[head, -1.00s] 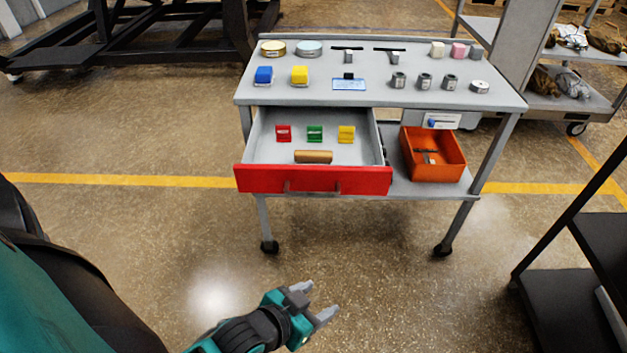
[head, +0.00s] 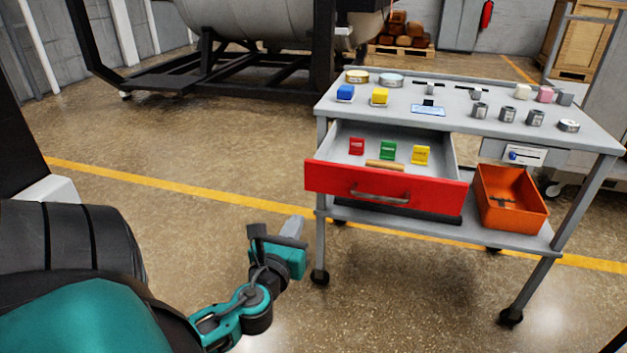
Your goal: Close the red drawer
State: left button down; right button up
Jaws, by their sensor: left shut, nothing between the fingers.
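The red drawer (head: 384,187) stands pulled out from under the top of the grey cart (head: 465,112). Its front has a metal handle (head: 379,197). Inside lie a red block (head: 356,146), a green block (head: 388,150), a yellow block (head: 420,155) and a wooden cylinder (head: 385,165). My left gripper (head: 293,228) is shut and empty, to the left of the drawer front and lower in the picture, apart from it. My right gripper is not in view.
An orange bin (head: 511,197) sits on the cart's lower shelf, right of the drawer. Blocks, cylinders and tape rolls stand on the cart top. Open floor lies in front and to the left. A black frame (head: 210,70) stands behind.

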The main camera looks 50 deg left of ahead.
aim_at(317, 178)
pick_arm(q)
jog(key=x, duration=0.7)
jog(key=b+x, duration=0.1)
jog(key=x, duration=0.6)
jog(key=shift+a+r, duration=0.15)
jog(key=shift+r, duration=0.1)
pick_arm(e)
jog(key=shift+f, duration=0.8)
